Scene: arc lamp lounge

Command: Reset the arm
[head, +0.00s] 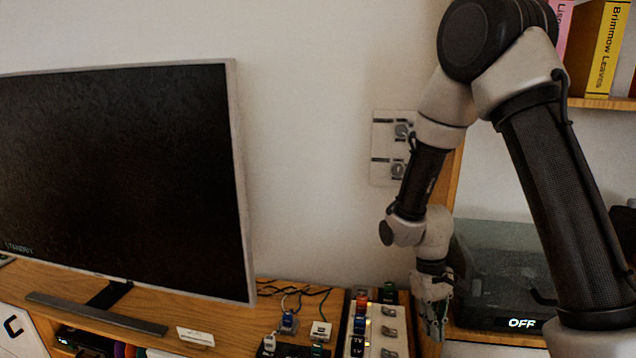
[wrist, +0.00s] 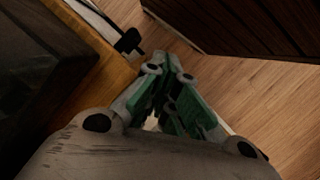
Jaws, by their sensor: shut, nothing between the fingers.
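My gripper (head: 434,310) hangs at the end of my bent arm, pointing down, at the right of the head view. It is shut and empty. In the head view it is beside the right end of the wooden TV stand, just left of a dark box marked OFF. In the wrist view my gripper (wrist: 168,95) shows its green finger pads close together, with a wooden edge at the left and the wood floor (wrist: 270,90) below.
A large TV (head: 120,170) stands on the wooden stand (head: 240,322). A panel with switches (head: 388,330) and small coloured blocks lies near my gripper. The dark box (head: 500,275) is close on the right. A wall plate (head: 392,148) is behind my arm. Books (head: 606,48) stand on a shelf.

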